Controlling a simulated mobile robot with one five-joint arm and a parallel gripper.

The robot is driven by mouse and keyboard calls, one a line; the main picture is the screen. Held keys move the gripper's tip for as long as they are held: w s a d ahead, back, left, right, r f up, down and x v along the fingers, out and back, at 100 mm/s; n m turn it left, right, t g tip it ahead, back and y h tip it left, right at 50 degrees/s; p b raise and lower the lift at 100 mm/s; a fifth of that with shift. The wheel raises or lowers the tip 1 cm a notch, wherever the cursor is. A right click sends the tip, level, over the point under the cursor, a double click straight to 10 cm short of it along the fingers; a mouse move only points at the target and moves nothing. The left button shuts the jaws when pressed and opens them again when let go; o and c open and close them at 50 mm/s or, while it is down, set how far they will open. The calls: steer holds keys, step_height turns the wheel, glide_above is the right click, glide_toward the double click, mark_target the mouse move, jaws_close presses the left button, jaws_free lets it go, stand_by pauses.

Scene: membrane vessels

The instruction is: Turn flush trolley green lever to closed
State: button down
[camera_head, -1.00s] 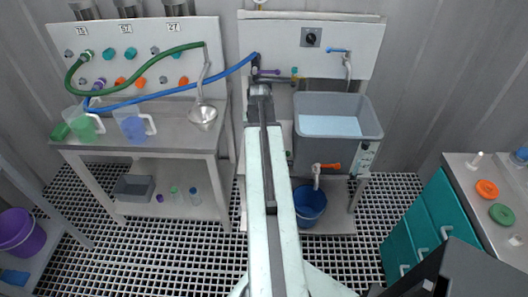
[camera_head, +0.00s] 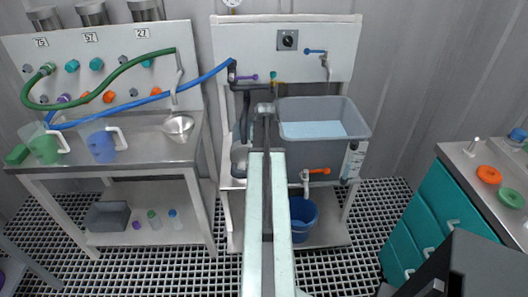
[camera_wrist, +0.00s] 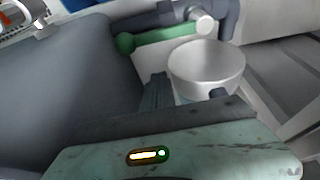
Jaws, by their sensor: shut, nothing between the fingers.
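The flush trolley (camera_head: 290,22) has a white back panel, a grey tank and dark piping. In the wrist view a green lever (camera_wrist: 158,37) lies roughly level, its rounded green end at left and its other end at a pale fitting on a dark pipe. In the head view a small green piece (camera_head: 273,75) shows on the piping, right of a purple lever (camera_head: 247,77). My gripper (camera_head: 265,108) is shut and empty, in front of the piping and below the green piece. In the wrist view my gripper (camera_wrist: 155,92) is dark and apart from the lever.
A grey tank (camera_head: 322,115) with water stands right of my gripper. A pale round vessel (camera_wrist: 205,65) is close by in the wrist view. An orange lever (camera_head: 318,171) sits below the tank above a blue bucket (camera_head: 302,212). A blue hose (camera_head: 205,76) runs left.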

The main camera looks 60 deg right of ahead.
steer(key=shift+s+a+f, duration=0.3)
steer(key=shift+s+a, duration=0.25)
steer(key=shift+a, duration=0.2)
steer(key=shift+s+a+f, duration=0.3)
steer(key=shift+s+a, duration=0.2)
steer(key=shift+a, duration=0.2)
